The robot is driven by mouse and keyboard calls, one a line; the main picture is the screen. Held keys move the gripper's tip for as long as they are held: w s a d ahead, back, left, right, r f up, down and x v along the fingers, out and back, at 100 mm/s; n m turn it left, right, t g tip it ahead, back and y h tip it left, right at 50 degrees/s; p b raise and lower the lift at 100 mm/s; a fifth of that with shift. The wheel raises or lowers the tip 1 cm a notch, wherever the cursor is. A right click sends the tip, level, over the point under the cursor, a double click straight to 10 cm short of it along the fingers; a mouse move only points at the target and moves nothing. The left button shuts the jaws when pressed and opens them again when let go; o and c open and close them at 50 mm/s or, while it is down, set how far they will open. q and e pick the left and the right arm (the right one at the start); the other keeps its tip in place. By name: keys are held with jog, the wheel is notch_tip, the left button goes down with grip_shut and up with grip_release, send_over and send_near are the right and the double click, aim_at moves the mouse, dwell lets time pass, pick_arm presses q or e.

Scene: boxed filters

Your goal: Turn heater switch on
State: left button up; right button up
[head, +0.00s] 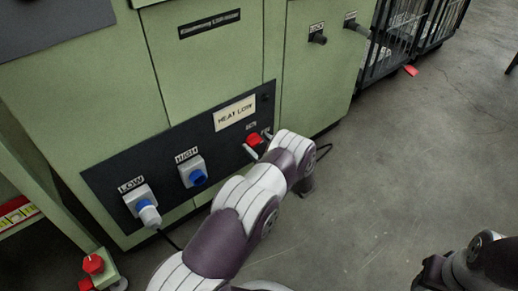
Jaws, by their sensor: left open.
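A green heater cabinet (60,110) carries a dark control panel (106,180) on its front. A red switch (254,140) sits toward the panel's right side, under a small label that is too small to read. My left gripper (262,143) is open at the panel, very close to the red switch. Whether it touches the switch is unclear. My own wrist hides part of the gripper and the panel's right end. My right arm shows at the bottom right corner, and its fingers cannot be made out.
The panel also has a LOW socket (140,202) with a plug and cable, a HIGH socket (192,171) with a blue cover, and a white label plate (235,113). A red knob (93,264) stands at lower left. Wire cages (405,40) stand behind right. The floor (410,160) at right is clear.

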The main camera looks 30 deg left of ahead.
pick_arm(q)
jog(key=c, duration=1)
jog(key=shift+c, duration=0.2)
jog(key=shift+n, duration=0.4)
jog(key=n+p, duration=0.1)
jog(key=n, duration=0.2)
jog(key=n+p, duration=0.1)
jog(key=n, duration=0.3)
jog(key=shift+s+n, duration=0.1)
jog(key=shift+n, duration=0.2)
jog(key=n, duration=0.4)
jog(key=shift+a+f+n, duration=0.1)
jog(key=shift+n, duration=0.2)
jog(key=n, duration=0.4)
jog(key=shift+s+f+n, duration=0.1)
jog(key=shift+n, duration=0.2)
